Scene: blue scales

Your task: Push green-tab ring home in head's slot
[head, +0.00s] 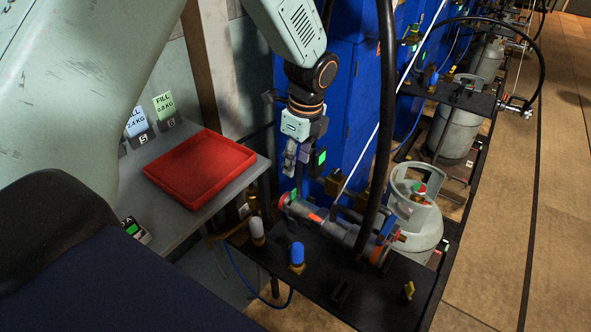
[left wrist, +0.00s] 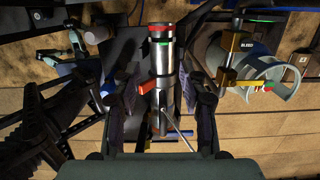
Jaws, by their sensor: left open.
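My left gripper (head: 298,172) points down above the left part of the head. In the left wrist view its open fingers (left wrist: 160,95) stand on either side of the cylinder. Whether they touch it, I cannot tell. The slot is not clear.
A blue knob (head: 297,254) and a white knob (head: 256,230) stand on the bench in front. A grey gas cylinder (head: 416,215) stands to the right. A dark hose (head: 384,120) hangs down by the head. A red tray (head: 200,167) lies on a shelf at left.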

